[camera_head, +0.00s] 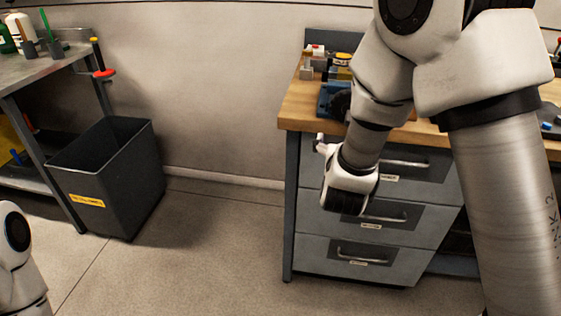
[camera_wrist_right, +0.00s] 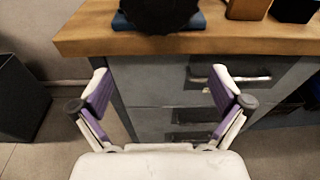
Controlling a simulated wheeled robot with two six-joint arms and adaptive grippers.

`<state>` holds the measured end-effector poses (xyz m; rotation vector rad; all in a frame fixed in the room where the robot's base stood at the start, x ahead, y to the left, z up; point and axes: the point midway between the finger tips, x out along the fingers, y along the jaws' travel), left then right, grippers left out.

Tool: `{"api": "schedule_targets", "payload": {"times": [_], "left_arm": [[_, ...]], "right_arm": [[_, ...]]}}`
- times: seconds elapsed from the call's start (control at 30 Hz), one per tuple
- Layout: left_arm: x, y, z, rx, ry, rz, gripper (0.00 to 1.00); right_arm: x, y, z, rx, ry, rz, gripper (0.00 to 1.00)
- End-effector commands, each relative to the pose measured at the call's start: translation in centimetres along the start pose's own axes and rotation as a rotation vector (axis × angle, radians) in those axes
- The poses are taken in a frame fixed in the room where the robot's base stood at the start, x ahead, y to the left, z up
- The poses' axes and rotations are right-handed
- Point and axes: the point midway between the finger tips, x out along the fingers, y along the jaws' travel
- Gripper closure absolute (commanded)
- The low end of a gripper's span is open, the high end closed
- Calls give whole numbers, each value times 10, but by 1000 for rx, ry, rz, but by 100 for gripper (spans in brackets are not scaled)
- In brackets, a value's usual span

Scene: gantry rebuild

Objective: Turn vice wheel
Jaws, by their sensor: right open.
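The vice, a blue body (camera_head: 324,99) with a dark round part, sits on the wooden bench top near its left front corner. My right arm hides much of it in the head view. In the right wrist view its dark wheel (camera_wrist_right: 160,12) and blue base (camera_wrist_right: 198,21) show at the top edge, cut off by the frame. My right gripper (camera_wrist_right: 162,72) is open and empty, with its purple pads apart, in front of the bench's drawers and below the top's edge. It does not touch the wheel. My left gripper is out of view.
The wooden bench top (camera_head: 294,110) overhangs grey drawers (camera_head: 318,222) with bar handles. Small items (camera_head: 307,65) stand behind the vice. A dark bin (camera_head: 140,185) stands on the left beside a metal table (camera_head: 40,69). The floor between bin and drawers is clear.

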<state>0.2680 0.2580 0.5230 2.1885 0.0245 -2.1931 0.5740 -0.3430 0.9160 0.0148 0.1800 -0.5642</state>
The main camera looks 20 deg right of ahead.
Motion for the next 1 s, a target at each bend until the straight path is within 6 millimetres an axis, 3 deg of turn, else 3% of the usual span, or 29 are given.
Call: {"api": "schedule_targets", "payload": {"times": [0.03, 0.1, 0.2, 0.37, 0.7, 0.83, 1.0], "left_arm": [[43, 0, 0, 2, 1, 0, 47], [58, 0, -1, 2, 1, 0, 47], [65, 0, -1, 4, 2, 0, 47], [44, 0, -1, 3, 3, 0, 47], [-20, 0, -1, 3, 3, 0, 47], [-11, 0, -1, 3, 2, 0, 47], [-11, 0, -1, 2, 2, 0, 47]], "right_arm": [[3, 2, -5, 38, -64, 4, 0], [-2, 2, 16, 72, -127, 13, 0], [-8, 1, 37, 99, -175, 19, 0], [-5, 1, 54, 102, -180, 22, 0], [42, 0, 64, 101, -178, 19, 0], [61, 1, 60, 103, -181, 20, 0], [67, 2, 60, 101, -181, 22, 0]]}}
